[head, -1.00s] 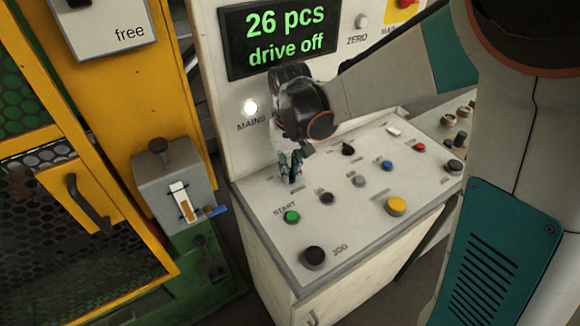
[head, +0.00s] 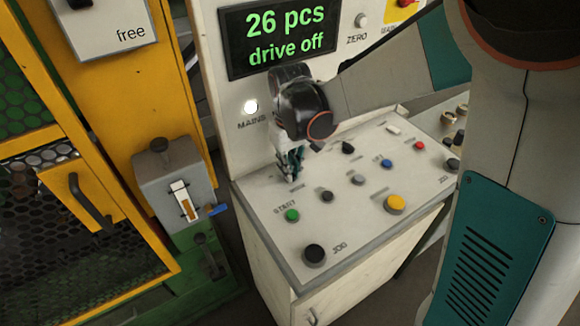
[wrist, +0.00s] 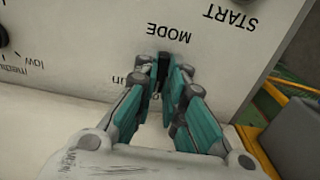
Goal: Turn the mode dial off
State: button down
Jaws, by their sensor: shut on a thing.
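My gripper (head: 290,176) reaches down to the back left of the sloping control panel (head: 262,200). In the wrist view its two teal fingers (wrist: 164,72) are closed in on a dark knob, the mode dial (wrist: 162,70), just by the upside-down word MODE. Only a dark sliver of the dial shows between the fingertips, so where it points is hidden. Part of a label ending in "un" shows beside the fingers. In the head view the hand covers the dial.
A green START button (head: 292,215), a black JOG button (head: 314,254) and a yellow button (head: 395,204) sit on the panel. The display (head: 280,38) reads "26 pcs drive off". The MAINS lamp (head: 251,107) is lit. A grey switch box (head: 176,185) stands left.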

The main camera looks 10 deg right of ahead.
jog(key=c, duration=1.7)
grip_release()
jog(key=shift+o, duration=0.2)
jog(key=shift+r, duration=0.1)
notch_tip(320, 180, up, 12)
jog(key=shift+s, duration=0.1)
jog(key=s+d+m+t, duration=0.2)
jog(key=s+d, duration=0.3)
jog(key=s, duration=0.3)
jog(key=s+d+m+t, duration=0.2)
jog(key=s+d+t, duration=0.3)
jog(key=s, duration=0.3)
jog(key=shift+s+d+r+m, duration=0.3)
jog(key=shift+d, duration=0.15)
